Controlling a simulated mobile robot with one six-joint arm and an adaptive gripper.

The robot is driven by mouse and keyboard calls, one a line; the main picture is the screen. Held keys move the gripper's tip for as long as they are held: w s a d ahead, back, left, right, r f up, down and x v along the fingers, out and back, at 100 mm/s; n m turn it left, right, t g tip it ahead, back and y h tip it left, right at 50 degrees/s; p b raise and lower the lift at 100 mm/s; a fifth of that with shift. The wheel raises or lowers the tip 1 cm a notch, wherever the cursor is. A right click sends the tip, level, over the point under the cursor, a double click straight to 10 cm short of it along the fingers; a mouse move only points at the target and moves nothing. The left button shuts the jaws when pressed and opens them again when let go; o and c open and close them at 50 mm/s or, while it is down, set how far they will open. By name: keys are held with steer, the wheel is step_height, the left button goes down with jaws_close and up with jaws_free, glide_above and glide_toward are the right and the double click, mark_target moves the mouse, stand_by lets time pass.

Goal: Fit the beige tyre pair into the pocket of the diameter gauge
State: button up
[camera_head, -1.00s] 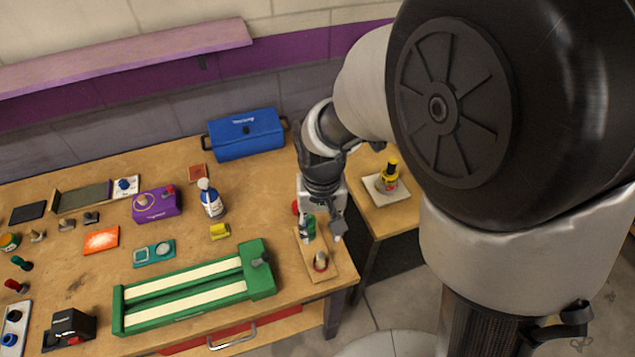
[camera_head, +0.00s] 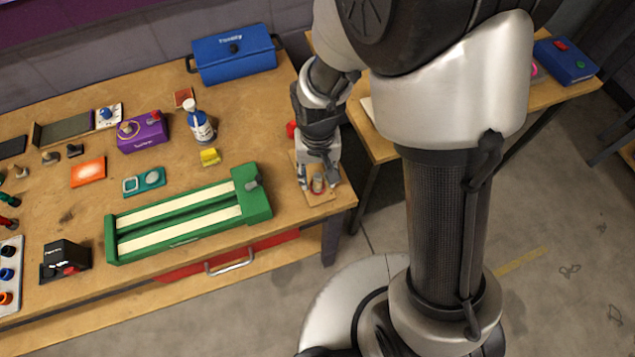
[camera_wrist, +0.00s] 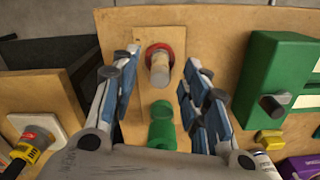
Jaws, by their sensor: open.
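My gripper (camera_head: 317,178) is open over a small wooden board (camera_head: 322,197) at the table's right end. In the wrist view its fingers (camera_wrist: 160,72) stand on either side of a beige cylinder (camera_wrist: 160,70) with a dark red ring at its far end. I take it for the beige tyre pair; I cannot tell if the fingers touch it. A green piece (camera_wrist: 162,128) stands on the same board, nearer the palm. In the head view my gripper partly hides the board and the pieces. I cannot tell for certain which thing is the diameter gauge.
A green slot track (camera_head: 188,218) with two cream strips lies left of the board. Small pieces and devices fill the left side.

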steer(key=shift+r, duration=0.1)
steer(key=shift+c, duration=0.2)
jaws_close()
steer(key=shift+r, duration=0.1)
stand_by(0.4)
